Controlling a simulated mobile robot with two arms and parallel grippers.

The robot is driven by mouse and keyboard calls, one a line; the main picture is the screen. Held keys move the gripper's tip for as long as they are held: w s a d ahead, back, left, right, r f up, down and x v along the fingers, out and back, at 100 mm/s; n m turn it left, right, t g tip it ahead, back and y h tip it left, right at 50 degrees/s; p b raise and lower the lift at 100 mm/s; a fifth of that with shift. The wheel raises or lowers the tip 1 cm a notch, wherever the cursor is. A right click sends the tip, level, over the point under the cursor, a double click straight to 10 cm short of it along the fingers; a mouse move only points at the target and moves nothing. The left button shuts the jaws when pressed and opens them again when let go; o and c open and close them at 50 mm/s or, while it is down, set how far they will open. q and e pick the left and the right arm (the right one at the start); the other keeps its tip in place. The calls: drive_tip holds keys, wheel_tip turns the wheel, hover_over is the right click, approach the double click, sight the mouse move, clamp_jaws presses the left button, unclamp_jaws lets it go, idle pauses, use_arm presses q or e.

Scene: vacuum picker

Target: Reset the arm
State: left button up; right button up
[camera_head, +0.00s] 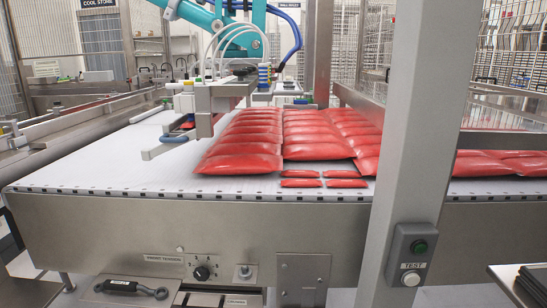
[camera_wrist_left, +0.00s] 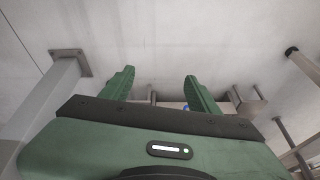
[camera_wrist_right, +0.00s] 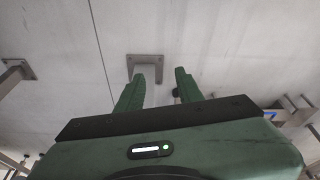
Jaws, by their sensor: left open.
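A teal robot arm (camera_head: 236,14) with a vacuum picker head (camera_head: 222,95) hangs over the white conveyor (camera_head: 100,170), beside rows of red packs (camera_head: 245,150). My left gripper (camera_wrist_left: 160,78) is open and empty in the left wrist view, facing a pale floor. My right gripper (camera_wrist_right: 160,80) is open and empty in the right wrist view, also over pale floor. Neither gripper shows in the head view.
The steel post (camera_head: 407,150) stands in front of the conveyor. A black rotary knob (camera_head: 201,273) and a latch-like handle (camera_head: 130,288) are on the conveyor's front. A dark tray or table edge (camera_head: 520,285) is at lower right. Mesh fencing (camera_head: 510,50) stands behind.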

use_arm(q)
drive_tip(key=s+f+g+p, duration=0.2)
drive_tip(key=s+f+p, duration=0.4)
drive_tip(key=f+p, duration=0.55)
use_arm(e)
drive_tip(key=s+f+g, duration=0.1)
drive_tip(key=s+f, duration=0.3)
drive_tip(key=f, duration=0.7)
use_arm(q)
drive_tip(key=s+a+f+p, duration=0.1)
drive_tip(key=s+f+p, duration=0.1)
drive_tip(key=s+p, duration=0.2)
drive_tip(key=s+a+f+g+p, duration=0.1)
drive_tip(key=s+p, duration=0.4)
drive_tip(key=s, duration=0.6)
drive_tip(key=shift+s+a+f, duration=0.3)
drive_tip(key=shift+a+f, duration=0.1)
drive_tip(key=shift+f, duration=0.5)
use_arm(e)
drive_tip(key=s+d+f, duration=0.1)
drive_tip(key=s+f, duration=0.1)
drive_tip(key=s, duration=0.6)
drive_tip(key=s+d+f+g, duration=0.1)
drive_tip(key=s+d+f, duration=0.1)
drive_tip(key=s, duration=0.5)
drive_tip(key=shift+s+f, duration=0.35)
drive_tip(key=shift+f, duration=0.25)
